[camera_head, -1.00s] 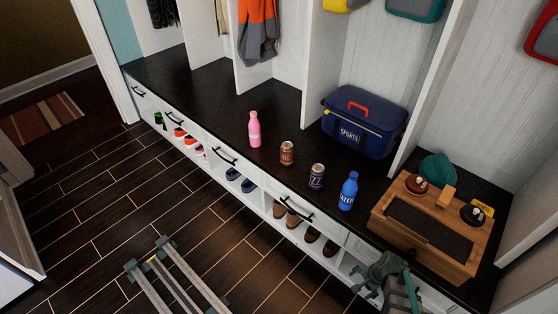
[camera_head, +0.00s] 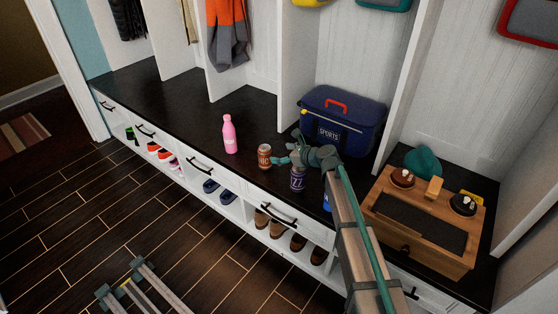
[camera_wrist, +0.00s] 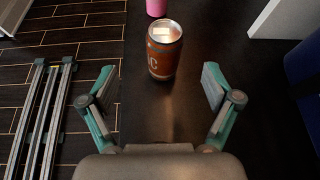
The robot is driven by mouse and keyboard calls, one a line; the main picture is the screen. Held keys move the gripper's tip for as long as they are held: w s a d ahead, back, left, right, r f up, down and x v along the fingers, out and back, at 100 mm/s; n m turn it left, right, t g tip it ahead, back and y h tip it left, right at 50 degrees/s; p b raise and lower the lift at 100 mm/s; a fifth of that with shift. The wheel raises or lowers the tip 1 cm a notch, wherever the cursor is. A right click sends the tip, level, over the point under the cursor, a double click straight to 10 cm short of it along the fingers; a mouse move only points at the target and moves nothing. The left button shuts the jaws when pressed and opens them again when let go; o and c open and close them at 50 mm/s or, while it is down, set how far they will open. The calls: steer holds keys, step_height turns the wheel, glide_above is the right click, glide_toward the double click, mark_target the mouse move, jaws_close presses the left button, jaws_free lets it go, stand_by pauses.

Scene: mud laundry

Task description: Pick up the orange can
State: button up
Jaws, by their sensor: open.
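The orange can (camera_head: 264,156) stands upright on the dark bench top, between the pink bottle and the dark purple can. In the wrist view the orange can (camera_wrist: 163,52) is ahead of my gripper (camera_wrist: 157,88), about midway between the fingertips and a little beyond them. My gripper is open and empty, with its two green-grey fingers spread wide. In the head view my gripper (camera_head: 280,158) is just right of the orange can, above the bench near the dark can. Whether it touches anything there is hard to tell.
The pink bottle (camera_head: 229,134) stands left of the orange can. The dark purple can (camera_head: 297,180) and a mostly hidden blue bottle (camera_head: 326,202) are right of it, near my arm. A navy sports bag (camera_head: 342,118) is behind. A wooden box (camera_head: 425,232) stands at right.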

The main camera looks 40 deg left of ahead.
mark_target(268, 149)
steer(key=shift+m, duration=0.3)
steer(key=x, duration=1)
steer(key=shift+w+a+r+b, duration=0.15)
steer(key=shift+w+a+b, duration=0.25)
steer(key=shift+a, duration=0.05)
steer(key=c, duration=0.9)
